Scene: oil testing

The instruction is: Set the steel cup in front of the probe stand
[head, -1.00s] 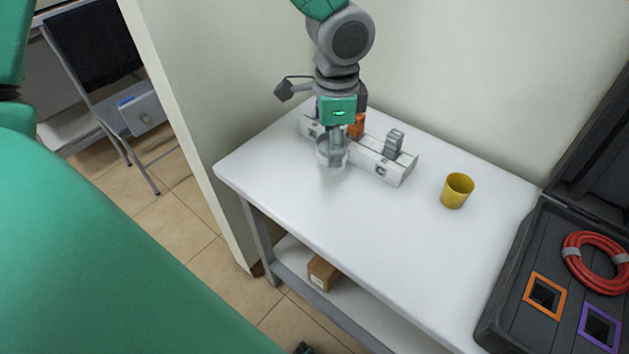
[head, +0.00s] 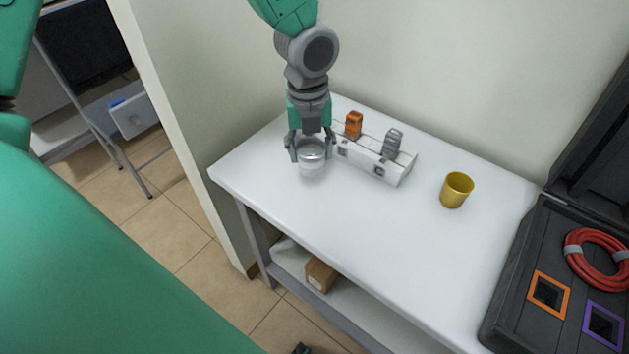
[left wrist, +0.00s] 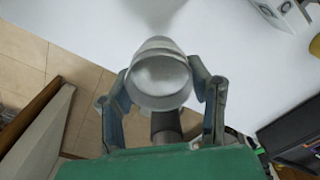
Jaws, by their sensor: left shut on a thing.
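The steel cup (head: 311,152) is between the fingers of my left gripper (head: 311,150), which is shut on it. It is upright near the table's far left part, beside the left end of the probe stand and a little to its front. I cannot tell whether its base touches the table. The left wrist view shows the cup (left wrist: 160,75) between both fingers. The probe stand (head: 375,163) is a white block with an orange probe (head: 354,124) and a grey probe (head: 392,143). Its left end is partly hidden by my gripper. My right gripper does not show.
A yellow cup (head: 457,190) stands right of the stand. An open dark case (head: 510,290) with a red cable coil (head: 597,262) is at the right. The white table (head: 380,240) is clear in front of the stand. A wall (head: 430,70) rises behind it.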

